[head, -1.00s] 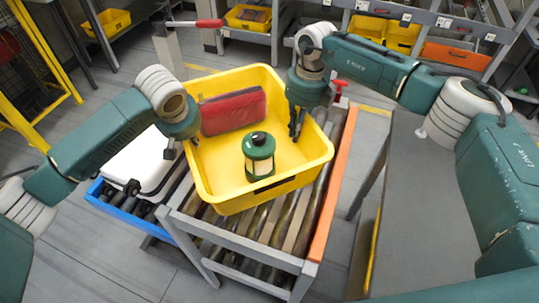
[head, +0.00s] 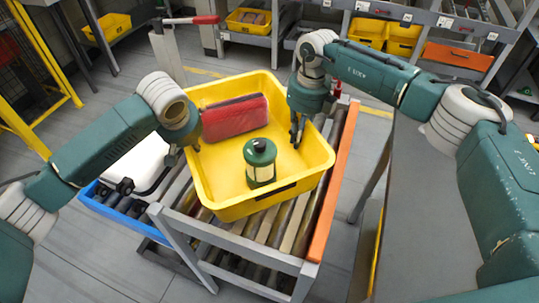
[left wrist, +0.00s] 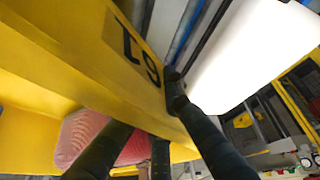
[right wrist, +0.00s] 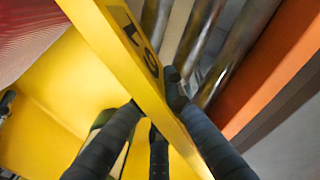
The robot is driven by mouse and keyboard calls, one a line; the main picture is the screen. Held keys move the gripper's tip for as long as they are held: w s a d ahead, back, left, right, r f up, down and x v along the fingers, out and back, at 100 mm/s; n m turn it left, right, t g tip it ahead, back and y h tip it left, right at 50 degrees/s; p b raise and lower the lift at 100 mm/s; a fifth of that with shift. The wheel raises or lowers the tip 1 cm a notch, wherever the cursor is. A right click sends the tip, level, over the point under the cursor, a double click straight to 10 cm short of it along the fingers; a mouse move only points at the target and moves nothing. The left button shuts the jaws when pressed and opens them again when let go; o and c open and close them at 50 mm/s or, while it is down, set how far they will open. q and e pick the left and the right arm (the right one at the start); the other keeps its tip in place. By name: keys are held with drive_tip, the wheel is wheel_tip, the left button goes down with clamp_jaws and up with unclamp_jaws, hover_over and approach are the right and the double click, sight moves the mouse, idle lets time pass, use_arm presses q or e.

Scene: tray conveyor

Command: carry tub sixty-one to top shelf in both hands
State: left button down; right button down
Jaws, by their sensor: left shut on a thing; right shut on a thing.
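The yellow tub (head: 290,192) holds a red pouch (head: 234,117) and a green lantern (head: 260,163). The number 61 shows on its outer wall in the left wrist view (left wrist: 118,62) and in the right wrist view (right wrist: 130,25). My left gripper (head: 190,146) is shut on the tub's left wall, its fingers on both sides of the rim. My right gripper (head: 296,138) is shut on the right wall in the same way. The tub looks about level over the roller conveyor (head: 290,232). Its underside is hidden, so I cannot tell whether it touches the rollers.
An orange rail (head: 334,185) edges the conveyor's right side. A white case (head: 143,165) in a blue tray (head: 115,203) stands at left. A grey table (head: 425,220) is at right. Racks with yellow bins (head: 368,32) and an orange bin (head: 455,56) stand behind, across open floor.

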use_arm(q)
drive_tip(key=c, duration=1.9)
unclamp_jaws()
drive_tip(key=shift+a+f, duration=0.15)
use_arm(e)
drive_tip(key=c, duration=1.9)
unclamp_jaws()
drive_tip(key=shift+f, duration=0.15)
use_arm(q)
drive_tip(key=shift+o, duration=0.2)
drive_tip(key=shift+s, duration=0.1)
use_arm(e)
drive_tip(key=shift+o, duration=0.2)
drive_tip(key=shift+s, duration=0.1)
use_arm(q)
drive_tip(key=shift+s+r, duration=0.15)
drive_tip(key=shift+r, duration=0.45)
drive_tip(key=v, duration=1)
drive_tip(key=shift+s+r, duration=0.2)
drive_tip(key=shift+r, duration=0.15)
use_arm(e)
drive_tip(key=r, duration=0.8)
drive_tip(key=d+r, duration=0.1)
drive_tip(key=r, duration=0.3)
drive_tip(key=shift+w, duration=0.25)
use_arm(q)
drive_tip(key=shift+s, duration=0.1)
